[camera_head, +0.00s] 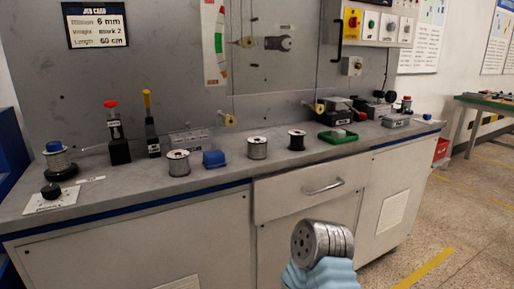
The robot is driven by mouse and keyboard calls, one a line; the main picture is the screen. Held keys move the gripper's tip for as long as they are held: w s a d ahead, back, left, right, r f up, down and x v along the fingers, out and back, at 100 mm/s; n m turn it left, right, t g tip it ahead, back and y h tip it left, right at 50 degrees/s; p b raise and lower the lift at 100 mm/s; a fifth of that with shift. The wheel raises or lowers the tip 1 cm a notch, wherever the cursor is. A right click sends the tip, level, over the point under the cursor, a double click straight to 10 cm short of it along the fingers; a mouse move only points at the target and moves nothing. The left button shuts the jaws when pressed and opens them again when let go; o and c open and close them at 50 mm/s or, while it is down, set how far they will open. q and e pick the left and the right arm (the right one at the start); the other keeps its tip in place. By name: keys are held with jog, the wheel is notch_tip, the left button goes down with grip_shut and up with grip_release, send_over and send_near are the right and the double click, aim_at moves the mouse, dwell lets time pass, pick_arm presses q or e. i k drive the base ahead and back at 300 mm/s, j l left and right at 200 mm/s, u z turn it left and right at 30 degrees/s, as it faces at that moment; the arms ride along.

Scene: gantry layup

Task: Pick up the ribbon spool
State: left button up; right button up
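Three spools stand upright on the grey bench top: a pale one (178,162) left of centre, a second pale one (257,148) near the middle, and one with a dark winding (297,140) to its right. Another pale spool with a blue top (57,161) sits on a black base at the left end. I cannot tell from their look which one is the ribbon spool. No gripper fingers show in this view, and nothing touches the spools.
A blue block (214,159) sits between the two pale spools. A green tray (338,137) lies right of the dark spool. Black holders with red (112,132) and yellow (150,125) tops stand behind. The drawer (310,195) below is shut.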

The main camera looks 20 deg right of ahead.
aim_at(257, 146)
jog(key=l+z, duration=0.35)
jog(key=l, duration=1.3)
jog(key=i, duration=0.05)
